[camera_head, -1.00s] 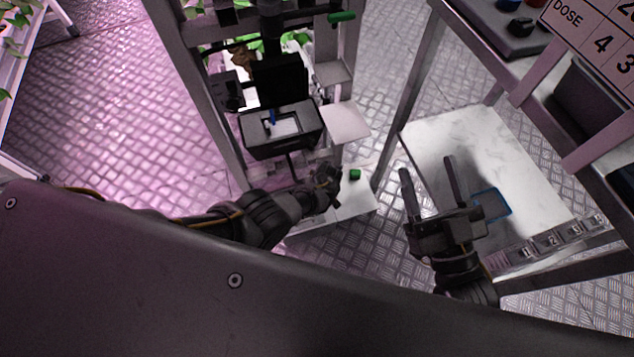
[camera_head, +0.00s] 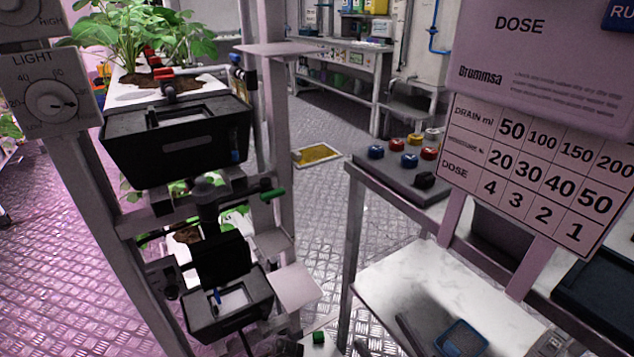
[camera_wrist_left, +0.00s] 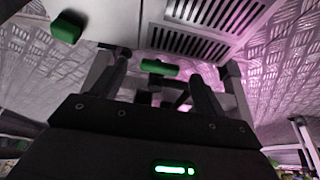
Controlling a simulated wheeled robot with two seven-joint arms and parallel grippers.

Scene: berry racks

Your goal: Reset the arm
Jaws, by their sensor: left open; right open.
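My right gripper (camera_head: 385,338) shows only at the bottom edge of the head view, its two dark fingers apart and empty beside a white-topped table (camera_head: 405,282). My left gripper (camera_wrist_left: 157,78) fills the lower half of the left wrist view. Its two dark fingers stand apart with nothing held between them. In the head view the left arm is barely visible at the bottom edge, so its pose there is mostly hidden.
A rack holds a black planter (camera_head: 180,165) and a lower black box (camera_head: 230,312). A small green block (camera_head: 318,337) lies on a white surface at the bottom. A blue-rimmed tray (camera_head: 462,338) lies on the table. A button panel (camera_head: 405,160) and a dose board (camera_head: 540,170) are at right.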

